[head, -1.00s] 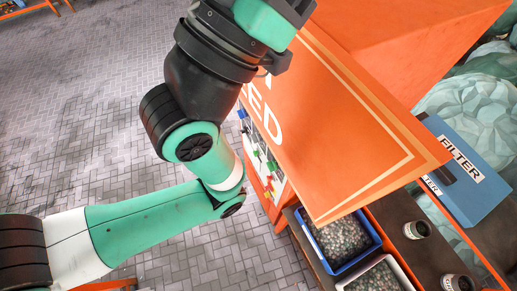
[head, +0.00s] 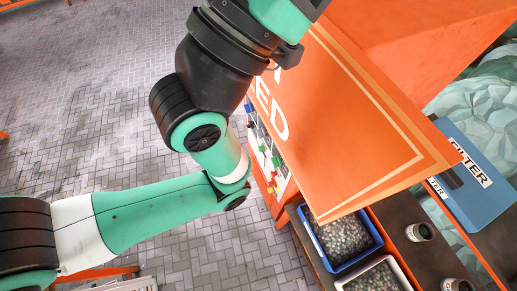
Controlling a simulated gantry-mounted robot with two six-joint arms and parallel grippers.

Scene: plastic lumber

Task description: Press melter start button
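In the head view, a panel (head: 267,158) with several coloured switches or buttons is on the side of the orange machine, below its big lettered orange sign plate (head: 350,110). Green and red parts show on it, but I cannot tell which one is the melter start button. My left arm comes in from the left and bends upward, its elbow just left of the panel and covering part of the view there. The arm's upper end leaves the top of the picture. Neither gripper is in view.
A blue bin (head: 350,265) and a white bin (head: 403,280) of grey pellets stand below the sign. Two cans, one (head: 420,231) on a dark shelf, and a blue FILTER box (head: 468,175) are at the right. The grey paved floor (head: 90,100) is open at left.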

